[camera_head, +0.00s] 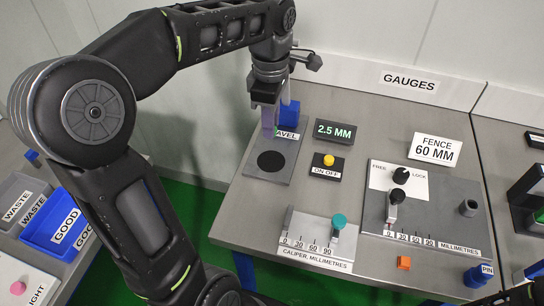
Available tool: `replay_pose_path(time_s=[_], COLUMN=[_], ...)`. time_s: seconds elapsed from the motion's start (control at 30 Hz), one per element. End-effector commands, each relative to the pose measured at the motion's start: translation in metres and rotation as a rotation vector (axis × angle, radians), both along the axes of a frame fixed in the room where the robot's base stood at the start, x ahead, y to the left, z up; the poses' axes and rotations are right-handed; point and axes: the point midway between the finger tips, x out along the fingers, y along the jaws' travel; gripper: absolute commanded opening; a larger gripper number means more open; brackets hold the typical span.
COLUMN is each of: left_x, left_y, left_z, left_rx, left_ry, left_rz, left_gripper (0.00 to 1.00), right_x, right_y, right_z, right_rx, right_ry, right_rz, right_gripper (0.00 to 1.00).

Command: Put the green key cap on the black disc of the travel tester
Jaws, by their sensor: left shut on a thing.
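The travel tester (285,180) is a grey plate with a flat black disc (271,161) on its front half. The disc is bare. My left gripper (276,127) points down over the back of the plate, behind the disc. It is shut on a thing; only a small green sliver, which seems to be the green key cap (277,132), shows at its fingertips. Most of the cap is hidden, and I cannot tell whether it touches the plate. A blue part (289,115) shows beside the fingers.
Right of the tester are a 2.5 MM display (335,131) and an ON OFF box (327,168) with a yellow button. The caliper (318,242) and fence gauge (430,210) stand further right, near an orange block (404,263). Bins (60,232) are at left.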

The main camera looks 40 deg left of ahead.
Motion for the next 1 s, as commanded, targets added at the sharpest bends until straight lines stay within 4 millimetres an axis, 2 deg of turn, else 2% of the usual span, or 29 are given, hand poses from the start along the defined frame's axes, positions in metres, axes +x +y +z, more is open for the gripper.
replay_pose_path(time_s=[0.17,0.4,0.5,0.8,1.0], left_x=[-0.001,-0.001,0.000,0.000,-0.001], left_y=[0.000,0.000,0.000,0.000,0.000], left_z=[-0.016,-0.057,-0.063,-0.065,-0.090], left_rx=[0.000,0.000,0.001,0.000,-0.001], left_ry=[0.004,0.003,0.001,0.002,0.005], left_rz=[0.000,-0.001,-0.001,-0.001,0.000], left_gripper=[0.00,0.00,0.00,0.00,0.00], right_x=[0.000,0.001,0.000,0.001,0.001], right_y=[0.000,0.000,0.000,0.000,0.000], right_z=[0.000,0.001,0.002,0.002,0.003], right_rx=[0.000,0.000,0.000,0.000,0.000], right_ry=[-0.001,-0.001,-0.001,-0.001,-0.001], right_rz=[0.000,0.000,0.000,0.000,0.000], right_gripper=[0.36,0.36,0.36,0.36,0.36])
